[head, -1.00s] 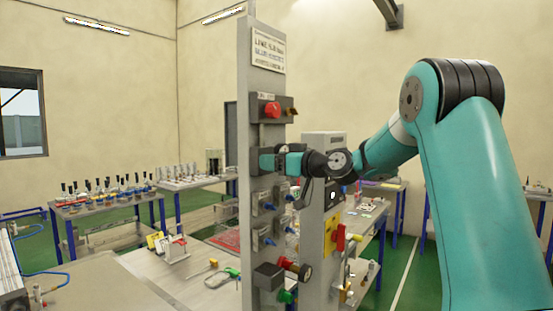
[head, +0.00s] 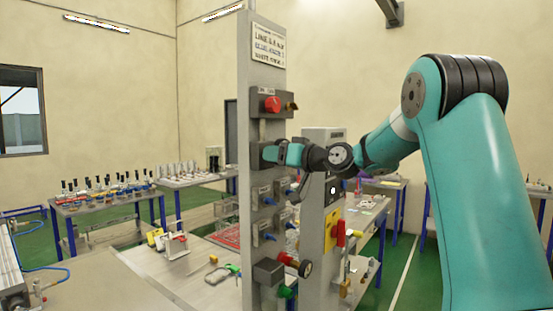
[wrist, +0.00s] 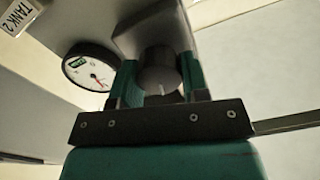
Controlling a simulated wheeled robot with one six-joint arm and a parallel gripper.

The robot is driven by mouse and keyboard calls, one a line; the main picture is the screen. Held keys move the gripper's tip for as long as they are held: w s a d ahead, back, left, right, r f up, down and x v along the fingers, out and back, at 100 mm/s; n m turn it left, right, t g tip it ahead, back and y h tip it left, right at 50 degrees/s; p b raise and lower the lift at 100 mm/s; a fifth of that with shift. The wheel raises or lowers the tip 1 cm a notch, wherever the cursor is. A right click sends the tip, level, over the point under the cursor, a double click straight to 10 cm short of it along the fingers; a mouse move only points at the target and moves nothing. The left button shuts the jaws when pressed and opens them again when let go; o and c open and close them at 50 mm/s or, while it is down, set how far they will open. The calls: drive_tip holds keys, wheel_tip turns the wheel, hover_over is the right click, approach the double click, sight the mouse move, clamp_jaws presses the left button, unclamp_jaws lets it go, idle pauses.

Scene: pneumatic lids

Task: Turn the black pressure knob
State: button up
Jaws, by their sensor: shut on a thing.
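The black pressure knob (wrist: 158,68) is a dark round cylinder on a grey block, seen in the wrist view between the two teal fingers. My gripper (wrist: 160,84) is shut on it, one finger on each side. In the head view my gripper (head: 268,153) is at the grey upright panel (head: 246,200), below the red knob; there the black knob is hidden by the gripper. A white round gauge (wrist: 90,66) with a red needle sits left of the knob in the wrist view.
Above my gripper is a red knob (head: 272,104) on a grey box. Below it are blue-tipped valves and a red-stemmed knob (head: 288,259). A second grey post with a yellow plate and red handle (head: 340,233) stands close to the right. A bench (head: 190,270) lies left.

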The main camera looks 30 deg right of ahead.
drive_tip(key=m, duration=0.6)
drive_tip(key=shift+d, duration=0.1)
drive_tip(key=shift+m, duration=0.3)
idle(0.3)
drive_tip(key=o, duration=0.9)
drive_tip(key=shift+f, duration=0.1)
drive_tip(key=b+v, duration=1.4)
drive_tip(key=v, duration=0.3)
drive_tip(key=shift+s+b, duration=0.15)
drive_tip(key=shift+b, duration=0.15)
